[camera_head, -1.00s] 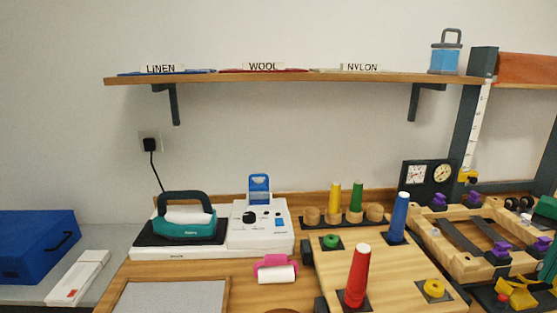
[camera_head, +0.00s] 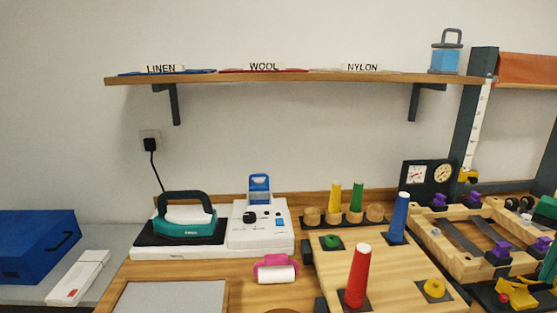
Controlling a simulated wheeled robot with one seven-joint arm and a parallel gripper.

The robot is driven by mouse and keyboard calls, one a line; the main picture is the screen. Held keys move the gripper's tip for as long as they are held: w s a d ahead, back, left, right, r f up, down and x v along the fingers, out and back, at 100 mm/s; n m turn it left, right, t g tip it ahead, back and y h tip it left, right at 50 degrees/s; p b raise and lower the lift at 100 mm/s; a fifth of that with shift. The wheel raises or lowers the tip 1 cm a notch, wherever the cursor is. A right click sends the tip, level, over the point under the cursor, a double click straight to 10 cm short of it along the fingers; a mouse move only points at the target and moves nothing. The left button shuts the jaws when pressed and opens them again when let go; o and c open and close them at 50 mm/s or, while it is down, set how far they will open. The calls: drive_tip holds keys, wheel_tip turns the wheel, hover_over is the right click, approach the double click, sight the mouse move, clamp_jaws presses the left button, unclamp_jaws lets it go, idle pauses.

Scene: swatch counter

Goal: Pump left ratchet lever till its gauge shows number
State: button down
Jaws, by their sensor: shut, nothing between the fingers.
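I cannot make out the left ratchet lever for certain. A dark panel (camera_head: 429,186) with two round dials stands at the back right. The left dial (camera_head: 415,174) is white and the right dial (camera_head: 443,172) is cream; their needles and numbers are too small to read. In front of the panel is a wooden frame (camera_head: 450,262) with purple knobs and dark grey bars, cut off by the right edge. My gripper is not in the picture.
Tall red (camera_head: 357,275) and blue (camera_head: 398,217) cones stand on a wooden board (camera_head: 385,268). A teal iron (camera_head: 186,222) and a white device (camera_head: 258,229) are at left. A pink-handled roller (camera_head: 277,269) lies in front. A shelf (camera_head: 300,78) runs above.

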sight(544, 287)
drive_tip(key=shift+f, duration=0.1)
drive_tip(key=shift+s+f, duration=0.15)
drive_tip(key=shift+f, duration=0.9)
drive_tip(key=shift+s+f, duration=0.15)
drive_tip(key=shift+f, duration=0.85)
drive_tip(key=shift+w+r, duration=0.2)
drive_tip(key=shift+r, duration=0.35)
drive_tip(key=shift+w+r, duration=0.15)
drive_tip(key=shift+r, duration=0.35)
drive_tip(key=shift+s+f, duration=0.15)
drive_tip(key=shift+f, duration=0.4)
drive_tip(key=shift+s+f, duration=0.15)
drive_tip(key=shift+f, duration=0.35)
drive_tip(key=shift+w+r, duration=0.15)
drive_tip(key=shift+r, duration=0.4)
drive_tip(key=shift+w+r, duration=0.15)
drive_tip(key=shift+r, duration=0.4)
